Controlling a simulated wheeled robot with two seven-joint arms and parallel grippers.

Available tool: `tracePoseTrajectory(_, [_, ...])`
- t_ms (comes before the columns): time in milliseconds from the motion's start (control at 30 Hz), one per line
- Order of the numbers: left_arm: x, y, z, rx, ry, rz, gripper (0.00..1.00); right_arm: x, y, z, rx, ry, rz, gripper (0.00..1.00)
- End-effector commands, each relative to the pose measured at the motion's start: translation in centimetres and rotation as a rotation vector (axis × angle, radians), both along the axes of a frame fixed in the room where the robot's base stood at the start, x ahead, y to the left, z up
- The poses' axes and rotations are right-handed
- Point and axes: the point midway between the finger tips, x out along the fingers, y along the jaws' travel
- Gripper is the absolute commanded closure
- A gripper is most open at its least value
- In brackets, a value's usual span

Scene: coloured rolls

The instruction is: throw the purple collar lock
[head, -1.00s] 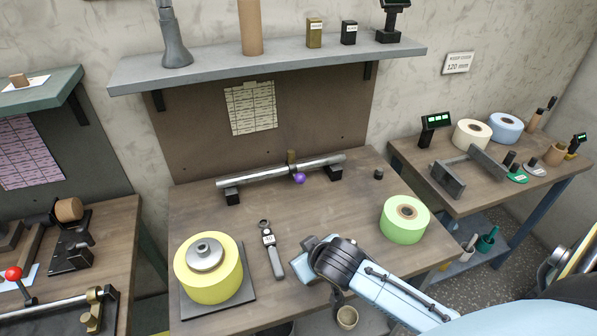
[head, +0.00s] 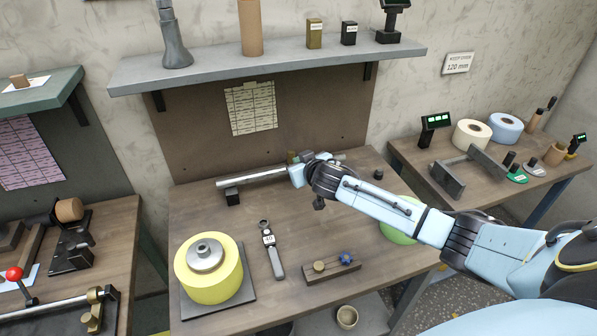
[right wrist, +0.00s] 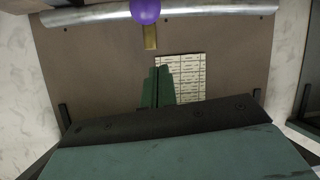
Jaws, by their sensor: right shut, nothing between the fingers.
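A silver shaft (head: 250,175) lies on black supports at the back of the middle bench. A brass collar piece (head: 291,156) stands up from it. In the head view my right gripper (head: 297,174) covers the spot of the purple collar lock, which is hidden there. In the right wrist view the purple lock knob (right wrist: 145,10) shows at the top edge, in front of the shaft (right wrist: 210,12), with the brass piece (right wrist: 150,37) by it. My right gripper's fingers (right wrist: 160,86) are shut and empty, apart from the knob in that picture. My left gripper is not in view.
A yellow roll (head: 208,272) sits on a dark plate at the front left, beside a grey hand tool (head: 272,250). A small wooden block with knobs (head: 332,267) lies in front. My arm partly covers a green roll (head: 398,233). A shelf (head: 270,62) overhangs the bench.

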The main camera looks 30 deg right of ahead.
Motion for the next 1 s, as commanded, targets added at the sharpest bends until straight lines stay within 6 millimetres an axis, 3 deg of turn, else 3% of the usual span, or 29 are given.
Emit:
tracePoseTrajectory(433, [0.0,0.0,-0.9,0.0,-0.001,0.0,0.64,5.2,-0.8,-2.3,-0.001,0.0,0.0,1.0])
tracePoseTrajectory(633, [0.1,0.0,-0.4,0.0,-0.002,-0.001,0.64,2.8,-0.9,-4.5,-0.001,0.003,0.0,1.0])
tracePoseTrajectory(1000, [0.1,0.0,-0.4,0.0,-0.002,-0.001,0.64,2.1,-0.9,-5.1,0.0,0.001,0.001,1.0])
